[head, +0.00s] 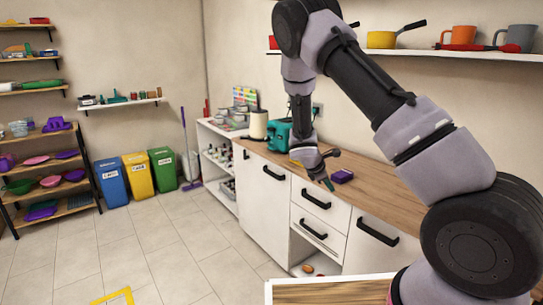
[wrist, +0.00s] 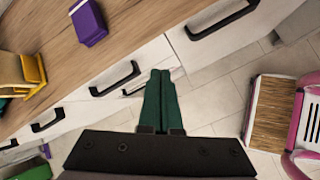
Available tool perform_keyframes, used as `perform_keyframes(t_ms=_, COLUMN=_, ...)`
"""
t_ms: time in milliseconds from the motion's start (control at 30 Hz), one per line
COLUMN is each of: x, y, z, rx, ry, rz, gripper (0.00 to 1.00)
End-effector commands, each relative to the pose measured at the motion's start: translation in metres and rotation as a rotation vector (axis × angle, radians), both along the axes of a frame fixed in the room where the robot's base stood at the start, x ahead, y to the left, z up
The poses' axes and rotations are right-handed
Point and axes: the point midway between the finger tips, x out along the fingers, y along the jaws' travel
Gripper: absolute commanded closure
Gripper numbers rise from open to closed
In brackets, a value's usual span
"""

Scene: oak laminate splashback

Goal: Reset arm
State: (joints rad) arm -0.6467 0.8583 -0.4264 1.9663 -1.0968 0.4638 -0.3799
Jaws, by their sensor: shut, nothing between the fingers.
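My arm reaches across the right half of the head view, bent up high and then down towards the counter. My gripper (head: 328,184) hangs by the front edge of the wooden counter (head: 374,188), above the drawers. In the wrist view its two green fingers (wrist: 159,88) are together and hold nothing. A purple block (head: 342,176) lies on the counter close to the gripper; it also shows at the upper left of the wrist view (wrist: 89,22).
White cabinets with black handles (head: 316,199) stand below the counter. A teal machine (head: 279,135) stands further back on it. A wooden-topped surface (head: 330,292) is near me at the bottom. Blue, yellow and green bins (head: 138,176) stand far left. The tiled floor between is mostly clear.

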Motion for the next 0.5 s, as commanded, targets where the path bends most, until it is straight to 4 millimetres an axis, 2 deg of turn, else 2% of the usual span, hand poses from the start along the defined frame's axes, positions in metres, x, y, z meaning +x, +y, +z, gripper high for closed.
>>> perform_keyframes(t_ms=33, x=-0.003, y=-0.005, z=0.026, rx=0.059, ry=-0.043, rz=-0.084, gripper=1.00)
perform_keyframes(t_ms=100, x=-0.011, y=-0.011, z=0.056, rx=0.136, ry=-0.095, rz=-0.202, gripper=1.00)
perform_keyframes(t_ms=267, x=-0.036, y=-0.023, z=0.122, rx=0.310, ry=-0.200, rz=-0.461, gripper=1.00)
perform_keyframes(t_ms=500, x=-0.089, y=-0.037, z=0.213, rx=0.572, ry=-0.330, rz=-0.818, gripper=1.00)
